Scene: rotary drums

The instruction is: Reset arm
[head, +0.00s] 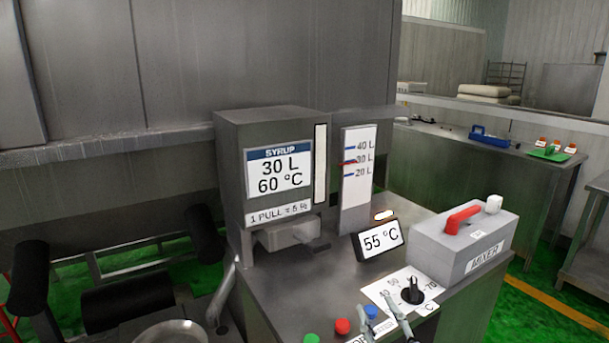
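My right gripper (384,311) shows at the bottom edge, in front of the temperature dial panel. Its two grey fingertips are apart with nothing seen between them. The rest of the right arm is out of the picture. My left gripper is not in view. The black dial knob (412,291) on its white scale is just right of and beyond the fingertips; they look apart from it. The blue button (371,312), red button (342,326) and green button (312,338) lie in a row near the fingers.
A syrup dispenser (231,152) reads 30 L and 60 °C. Beside it stand a level gauge (357,192) and a 55 °C display (382,241). A grey mixer box (463,247) with a red lever (463,217) is at right. Black rollers (127,300) are at lower left.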

